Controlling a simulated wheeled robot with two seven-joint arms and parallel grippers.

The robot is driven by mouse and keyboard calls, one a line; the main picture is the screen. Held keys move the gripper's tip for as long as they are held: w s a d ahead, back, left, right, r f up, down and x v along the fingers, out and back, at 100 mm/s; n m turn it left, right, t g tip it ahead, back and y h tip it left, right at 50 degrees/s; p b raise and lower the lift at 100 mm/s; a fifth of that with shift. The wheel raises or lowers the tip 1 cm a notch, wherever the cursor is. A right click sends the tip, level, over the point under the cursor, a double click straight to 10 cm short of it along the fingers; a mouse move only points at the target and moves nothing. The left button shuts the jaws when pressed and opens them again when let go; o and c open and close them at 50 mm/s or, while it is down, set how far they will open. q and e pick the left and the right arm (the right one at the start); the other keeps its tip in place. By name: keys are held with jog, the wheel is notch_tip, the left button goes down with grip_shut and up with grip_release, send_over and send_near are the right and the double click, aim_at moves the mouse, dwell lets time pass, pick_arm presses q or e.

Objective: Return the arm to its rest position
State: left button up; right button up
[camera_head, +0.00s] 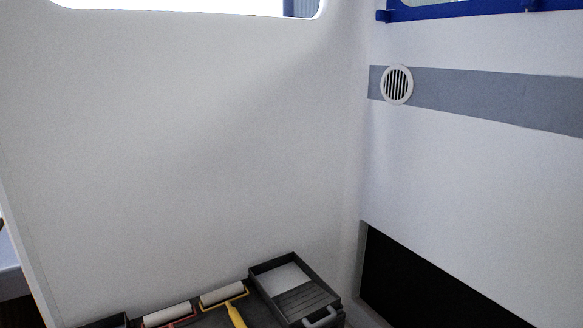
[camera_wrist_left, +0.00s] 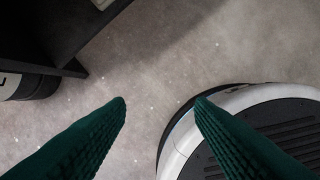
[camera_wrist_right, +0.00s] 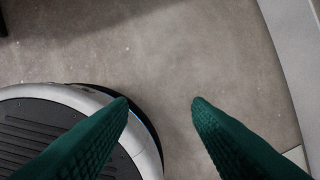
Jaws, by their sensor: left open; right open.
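My left gripper (camera_wrist_left: 160,104) shows in the left wrist view as two green ribbed fingers, wide apart and empty, pointing down over the grey floor. My right gripper (camera_wrist_right: 160,104) shows in the right wrist view, also open and empty over the floor. My own round base shows beside the fingers in both wrist views. Neither gripper nor arm is in the head view.
In the head view, a dark paint tray (camera_head: 259,269) and two rollers with a yellow (camera_head: 236,316) and a red (camera_head: 172,324) frame lie on a dark surface below white walls. A round vent (camera_head: 397,85) is on the right wall. A dark furniture piece (camera_wrist_left: 62,45) stands near my left gripper.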

pick_arm(q)
jog(key=s+a+f+p, duration=0.1)
jog(key=s+p, duration=0.7)
jog(key=s, duration=0.1)
jog(key=s+a+f+g+p, duration=0.1)
jog(key=s+a+f+p, duration=0.1)
jog(key=s+p, duration=0.6)
jog(key=shift+s+g+p, duration=0.3)
jog(key=shift+s, duration=0.45)
pick_arm(e)
jog(key=s+d+f, duration=0.1)
jog(key=s, duration=0.8)
jog(key=s+d+f+g, duration=0.1)
jog(key=s+d+f, duration=0.1)
jog(key=s, duration=0.7)
jog(key=shift+s+g, duration=0.25)
jog(key=shift+g, duration=0.05)
pick_arm(q)
jog(key=shift+a, duration=0.1)
pick_arm(e)
jog(key=shift+d, duration=0.1)
